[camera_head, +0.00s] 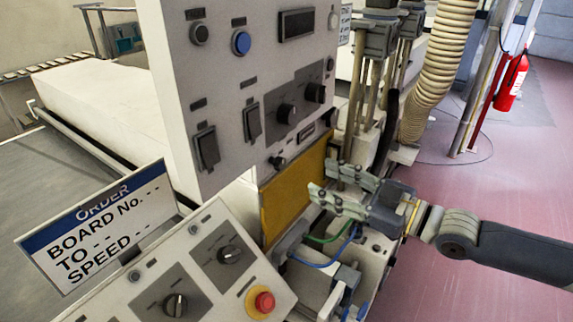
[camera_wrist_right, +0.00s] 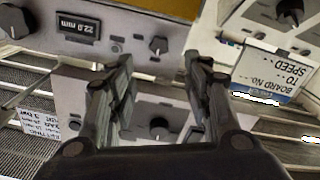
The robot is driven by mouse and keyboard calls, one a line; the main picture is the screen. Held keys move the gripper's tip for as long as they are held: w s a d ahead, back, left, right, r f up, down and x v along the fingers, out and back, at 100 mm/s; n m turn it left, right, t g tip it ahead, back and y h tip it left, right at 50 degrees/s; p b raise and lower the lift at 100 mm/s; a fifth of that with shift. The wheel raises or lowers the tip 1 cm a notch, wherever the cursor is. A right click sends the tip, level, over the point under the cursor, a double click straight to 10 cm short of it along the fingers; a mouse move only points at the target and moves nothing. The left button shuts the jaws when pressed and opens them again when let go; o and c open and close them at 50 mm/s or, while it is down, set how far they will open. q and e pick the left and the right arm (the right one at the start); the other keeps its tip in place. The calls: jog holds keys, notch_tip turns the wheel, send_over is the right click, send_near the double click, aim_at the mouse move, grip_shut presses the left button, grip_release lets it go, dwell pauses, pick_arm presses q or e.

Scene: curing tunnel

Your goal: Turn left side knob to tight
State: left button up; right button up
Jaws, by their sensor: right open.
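My right gripper (camera_head: 318,180) is open and empty in the head view, beside the yellow panel (camera_head: 288,200) at the machine's end. In the wrist view its two fingers (camera_wrist_right: 158,75) are spread. A dark knob (camera_wrist_right: 160,127) on a pale panel shows between them, farther off. Another knob (camera_wrist_right: 158,45) sits right of the 22.0 mm display (camera_wrist_right: 78,25), apart from the fingers. The head view shows knobs on the upright panel (camera_head: 287,113) and on the sloping console (camera_head: 230,254). I cannot tell which is the left side knob. My left gripper is not seen.
A red stop button (camera_head: 264,300) is on the console. An order board (camera_head: 100,225) stands at left. Blue and green cables (camera_head: 325,262) run below my right gripper. A ribbed hose (camera_head: 440,60) rises behind it. Open floor (camera_head: 500,190) lies at right.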

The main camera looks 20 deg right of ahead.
aim_at(283, 164)
jog(key=p+x, duration=0.2)
jog(key=x, duration=0.7)
jog(key=shift+w+a+r, duration=0.1)
jog(key=shift+w+a, duration=0.1)
jog(key=shift+w, duration=0.15)
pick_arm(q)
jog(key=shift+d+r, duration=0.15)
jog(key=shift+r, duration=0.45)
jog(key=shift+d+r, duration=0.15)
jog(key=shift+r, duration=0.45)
pick_arm(e)
jog(key=shift+w+a, duration=0.3)
jog(key=shift+w, duration=0.05)
jog(key=shift+c, duration=0.6)
jog(key=c, duration=1)
